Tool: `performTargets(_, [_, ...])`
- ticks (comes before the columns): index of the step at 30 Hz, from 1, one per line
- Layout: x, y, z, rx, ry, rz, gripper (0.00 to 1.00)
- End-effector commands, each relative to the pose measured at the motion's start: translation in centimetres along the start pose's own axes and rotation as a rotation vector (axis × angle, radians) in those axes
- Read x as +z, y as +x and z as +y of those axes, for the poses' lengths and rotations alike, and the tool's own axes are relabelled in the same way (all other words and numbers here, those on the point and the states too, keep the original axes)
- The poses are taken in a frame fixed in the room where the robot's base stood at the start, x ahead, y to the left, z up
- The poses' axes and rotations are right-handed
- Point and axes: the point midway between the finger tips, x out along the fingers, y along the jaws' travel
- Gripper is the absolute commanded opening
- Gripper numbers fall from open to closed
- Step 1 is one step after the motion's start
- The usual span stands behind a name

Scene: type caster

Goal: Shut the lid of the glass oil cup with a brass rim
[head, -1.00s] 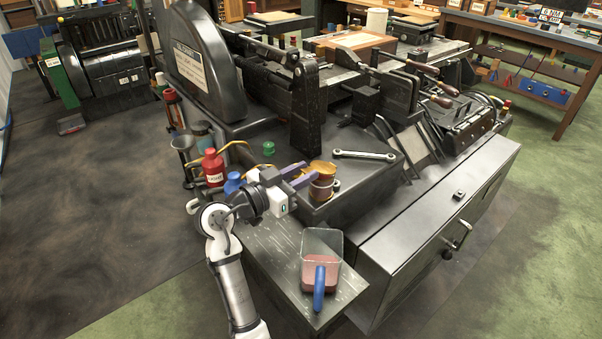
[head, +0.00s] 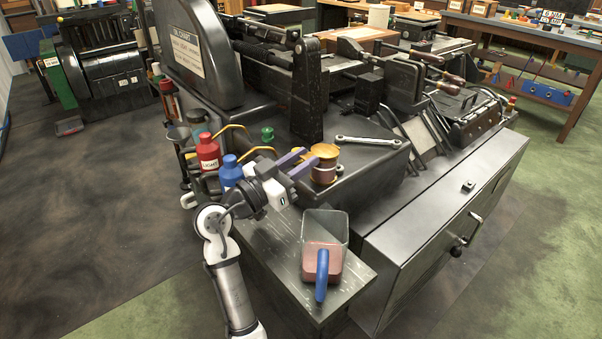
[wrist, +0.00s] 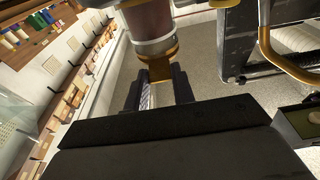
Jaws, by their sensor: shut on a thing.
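The oil cup (head: 324,174) stands on the dark machine ledge, with brown oil showing through its glass and a brass lid (head: 325,151) on top. In the head view the lid looks nearly level; I cannot tell whether it is fully seated. My gripper (head: 307,161) reaches it from the left, its purple-grey fingers at the brass. In the wrist view the cup's brown glass (wrist: 148,22) is at the top. My gripper (wrist: 158,90) is shut on the brass part (wrist: 160,69) at the lid, which sits between the fingers. The fingers hide part of the rim.
A wrench (head: 368,141) lies behind the cup. A red bottle (head: 208,152) and a blue bottle (head: 230,172) stand close to my arm on the left. A clear scoop-like container with a blue handle (head: 321,275) is on the front ledge. The tall press arm (head: 306,90) rises behind.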

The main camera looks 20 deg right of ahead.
Motion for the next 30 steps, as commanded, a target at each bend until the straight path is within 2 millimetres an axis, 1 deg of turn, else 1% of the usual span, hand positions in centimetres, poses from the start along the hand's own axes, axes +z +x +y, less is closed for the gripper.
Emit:
performTargets(1, [0.91, -0.22, 0.00, 0.000, 0.002, 0.007, 0.00])
performTargets(3, [1.09, -0.28, 0.00, 0.000, 0.001, 0.012, 0.00])
performTargets(18, [1.34, -0.22, 0.05, 0.003, -0.003, 0.003, 0.00])
performTargets(19, [1.34, -0.22, 0.05, 0.003, -0.003, 0.003, 0.29])
performTargets(22, [1.28, -0.22, 0.04, 0.002, -0.003, 0.005, 0.42])
performTargets(23, [1.26, -0.22, 0.04, 0.002, -0.002, 0.006, 0.46])
performTargets(24, [1.22, -0.22, 0.03, 0.002, -0.002, 0.006, 0.47])
performTargets(30, [1.11, -0.22, 0.02, 0.001, -0.001, 0.009, 0.47])
